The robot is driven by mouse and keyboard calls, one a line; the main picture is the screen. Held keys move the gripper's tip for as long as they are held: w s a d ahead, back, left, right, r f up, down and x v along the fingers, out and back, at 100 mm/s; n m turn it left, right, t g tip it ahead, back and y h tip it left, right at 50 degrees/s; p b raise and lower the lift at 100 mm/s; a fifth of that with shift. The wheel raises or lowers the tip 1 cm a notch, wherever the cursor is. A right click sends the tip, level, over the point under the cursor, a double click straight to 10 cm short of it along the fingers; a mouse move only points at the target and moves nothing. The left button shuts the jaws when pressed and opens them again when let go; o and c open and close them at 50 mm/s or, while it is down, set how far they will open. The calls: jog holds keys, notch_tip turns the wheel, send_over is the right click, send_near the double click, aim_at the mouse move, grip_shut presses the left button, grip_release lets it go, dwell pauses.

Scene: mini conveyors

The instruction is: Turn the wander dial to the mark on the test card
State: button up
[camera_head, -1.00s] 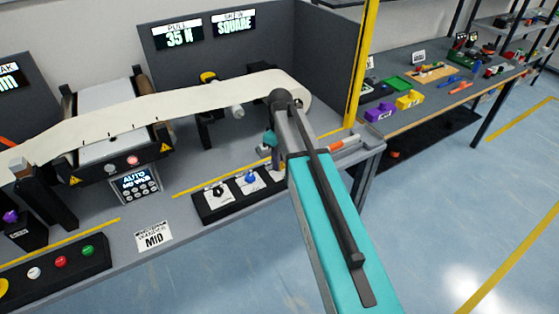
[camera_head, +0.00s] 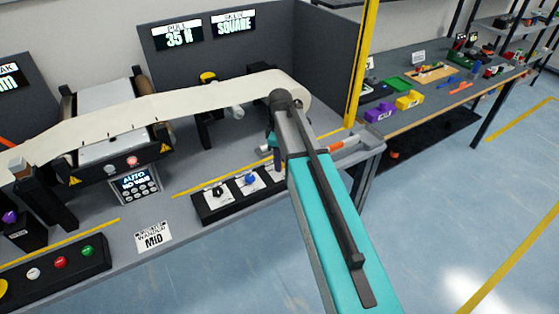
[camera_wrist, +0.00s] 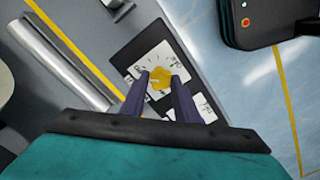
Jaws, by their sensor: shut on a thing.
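A yellow dial knob (camera_wrist: 159,84) sits on a white scale plate on a black panel (camera_wrist: 128,58) in the wrist view. My gripper (camera_wrist: 160,78) is shut on this knob, with one dark finger on each side. The plate's lettering is too small to read, and the knob's pointer is hard to make out. In the head view the black panel (camera_head: 207,213) also bears a black knob (camera_head: 218,190) and a blue knob (camera_head: 250,180). My arm hides most of the panel's right end there. The white test card (camera_head: 153,237) reads MID and lies left of the panel.
A button box (camera_head: 60,274) stands at the front left. A paper web (camera_head: 165,103) runs above the bench to a roll beside my arm. A keypad screen (camera_head: 136,184) reads AUTO. A yellow post (camera_head: 361,65) rises at the bench's right end.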

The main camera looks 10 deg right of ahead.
jog(key=o, duration=1)
jog(key=shift+o, duration=0.2)
jog(key=shift+r, duration=0.1)
notch_tip(320, 180, up, 14)
jog(key=b, duration=0.3)
jog(key=shift+f, duration=0.2)
